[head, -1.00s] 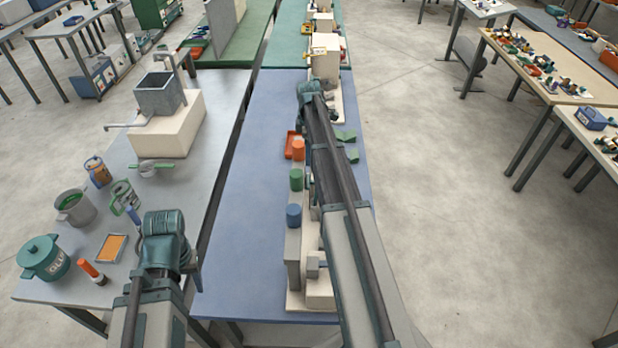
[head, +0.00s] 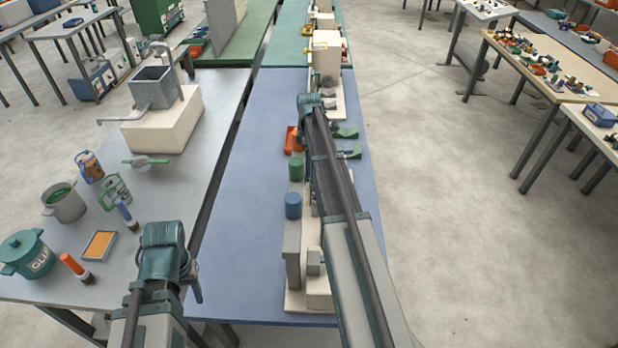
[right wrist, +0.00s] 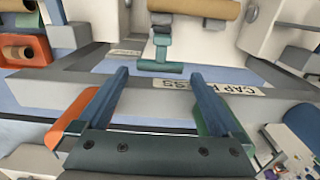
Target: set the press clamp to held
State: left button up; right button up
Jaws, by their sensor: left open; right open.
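A cap press, labelled "CAP PRESS" (right wrist: 220,88), shows in the right wrist view. A teal T-shaped handle (right wrist: 160,67), apparently its clamp, stands in the middle there; I cannot tell its setting for certain. My right gripper (right wrist: 159,74) is open, its two blue-grey fingers pointing towards the handle, which lies between the fingertips in the picture. I see no contact. In the head view my right arm covers much of the press, and its gripper is hidden. My left gripper (head: 191,283) is open and empty near the front right corner of the grey table.
A green cylinder (head: 295,167) and a blue cylinder (head: 293,205) stand in a row left of my right arm. An orange tray (head: 291,142) lies behind them. The blue tabletop (head: 240,220) is clear on its left.

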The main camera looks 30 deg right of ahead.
jog(key=shift+f+b, duration=1.45)
jog(key=shift+f, duration=0.55)
grip_shut()
